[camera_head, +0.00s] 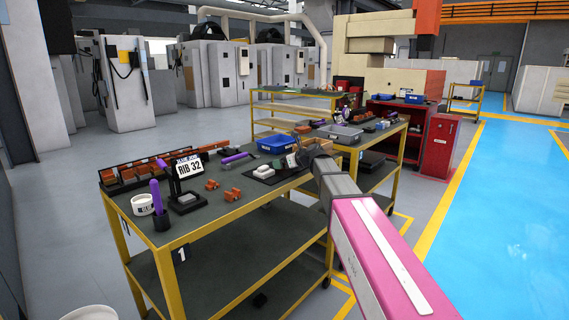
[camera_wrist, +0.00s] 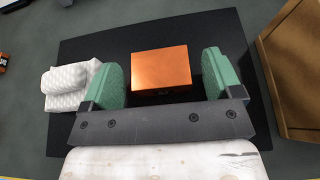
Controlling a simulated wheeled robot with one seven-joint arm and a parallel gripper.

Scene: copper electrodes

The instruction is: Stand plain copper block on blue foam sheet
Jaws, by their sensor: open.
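A plain copper block (camera_wrist: 161,69) lies on a black sheet (camera_wrist: 110,35) in the wrist view. My gripper (camera_wrist: 163,78) is open, with its green pads on either side of the block. In the head view my gripper (camera_head: 296,160) is over the far right end of the near bench, and the block there is hidden or too small to tell. I cannot make out a blue foam sheet in either view. A blue tray (camera_head: 277,145) stands behind my gripper.
A folded white cloth (camera_wrist: 68,88) lies left of the gripper, and a brown box-like thing (camera_wrist: 296,70) stands at right. The near bench (camera_head: 225,213) also holds a sign (camera_head: 188,166), a white tub (camera_head: 143,205), a copper-part rack (camera_head: 150,172) and loose copper pieces (camera_head: 232,195).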

